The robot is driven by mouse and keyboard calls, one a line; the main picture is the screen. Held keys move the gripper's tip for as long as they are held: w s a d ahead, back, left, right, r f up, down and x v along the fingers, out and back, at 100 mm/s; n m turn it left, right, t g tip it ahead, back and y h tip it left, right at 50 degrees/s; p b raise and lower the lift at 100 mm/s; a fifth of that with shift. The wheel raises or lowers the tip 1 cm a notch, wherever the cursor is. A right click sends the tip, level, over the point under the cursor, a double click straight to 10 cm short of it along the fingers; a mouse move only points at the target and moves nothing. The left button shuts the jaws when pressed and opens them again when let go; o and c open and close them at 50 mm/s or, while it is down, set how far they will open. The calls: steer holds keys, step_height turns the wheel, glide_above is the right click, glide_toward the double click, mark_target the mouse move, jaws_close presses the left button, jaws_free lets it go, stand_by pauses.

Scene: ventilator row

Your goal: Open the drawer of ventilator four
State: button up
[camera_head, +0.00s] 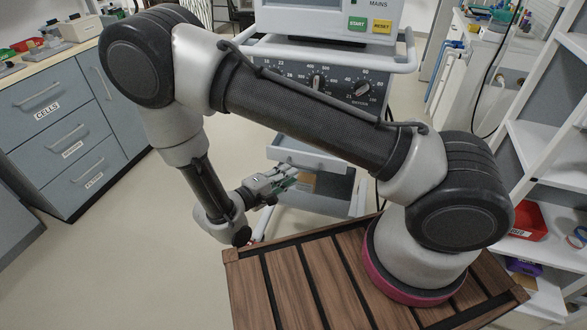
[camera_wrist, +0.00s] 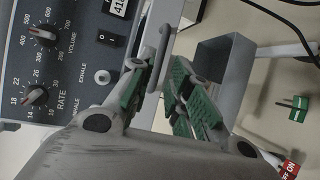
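The ventilator (camera_head: 330,50) stands in the middle of the head view, with a dialled panel that also fills the left of the wrist view (camera_wrist: 50,70). Below the panel is a pale blue-grey drawer (camera_head: 310,157); I cannot tell for sure how far out it stands. A grey bar handle (camera_wrist: 163,50) shows in the wrist view. My gripper (camera_head: 287,184) is in front of the unit, below the drawer's front in the picture. In the wrist view my gripper (camera_wrist: 160,95) has its green-padded fingers apart, with the handle's near end between them. Contact is not clear.
An open grey bin (camera_wrist: 225,65) lies beside the handle in the wrist view. Blue drawer cabinets (camera_head: 60,120) stand at left, white shelves (camera_head: 545,150) at right. A cable (camera_wrist: 280,20) runs nearby. The floor at left (camera_head: 120,250) is clear.

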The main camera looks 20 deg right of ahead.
steer(key=x, duration=0.6)
jaws_close()
